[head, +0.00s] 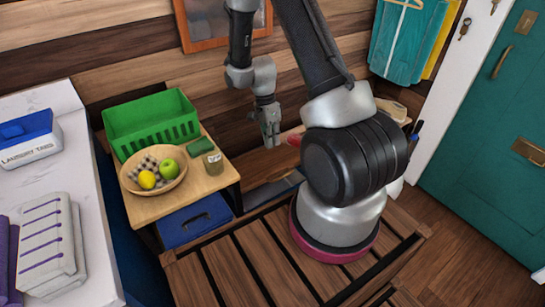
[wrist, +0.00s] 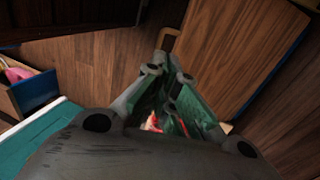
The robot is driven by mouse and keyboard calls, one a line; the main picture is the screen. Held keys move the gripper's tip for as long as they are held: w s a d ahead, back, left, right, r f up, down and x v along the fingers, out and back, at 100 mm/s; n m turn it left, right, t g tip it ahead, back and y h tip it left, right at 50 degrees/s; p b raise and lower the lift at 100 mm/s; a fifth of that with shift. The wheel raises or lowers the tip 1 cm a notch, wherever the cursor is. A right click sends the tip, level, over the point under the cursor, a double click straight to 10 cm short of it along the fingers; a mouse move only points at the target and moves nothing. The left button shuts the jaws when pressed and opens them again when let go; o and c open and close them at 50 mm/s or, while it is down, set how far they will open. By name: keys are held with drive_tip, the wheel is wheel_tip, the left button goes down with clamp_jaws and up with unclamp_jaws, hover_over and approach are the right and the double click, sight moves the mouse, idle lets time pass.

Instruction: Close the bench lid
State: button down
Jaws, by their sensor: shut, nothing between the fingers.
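A brown wooden panel (head: 262,168), which looks like the bench lid, stands raised at a steep tilt behind my base in the head view. Its lower part and the bench under it are mostly hidden by my arm. A wooden panel (wrist: 235,45) also fills the upper right of the wrist view; I cannot tell for sure that it is the lid. My gripper (head: 270,140) points down in front of the wall, near the panel's upper edge. Its fingers (wrist: 172,75) are shut and empty. I cannot tell whether they touch the panel.
A small table (head: 150,208) at left holds a green basket (head: 150,120) and a fruit bowl (head: 153,185). A blue bin (head: 195,220) sits below. A white counter (head: 95,250) is further left. Coats (head: 408,45) hang near the teal door (head: 490,140). Floor at right is clear.

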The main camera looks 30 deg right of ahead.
approach(277, 172)
drive_tip(key=s+f, duration=0.1)
drive_tip(key=s+a+f, duration=0.1)
drive_tip(key=s+f, duration=0.3)
drive_tip(key=shift+a+f, duration=0.25)
drive_tip(key=shift+a, duration=0.05)
drive_tip(key=shift+s+f, duration=0.1)
drive_tip(key=shift+f, duration=0.1)
drive_tip(key=s+f+t, duration=0.2)
drive_tip(key=s+f, duration=0.2)
drive_tip(key=f, duration=1.1)
drive_tip(key=shift+s+t, duration=0.15)
drive_tip(key=shift+t, duration=0.15)
drive_tip(key=shift+f, duration=0.1)
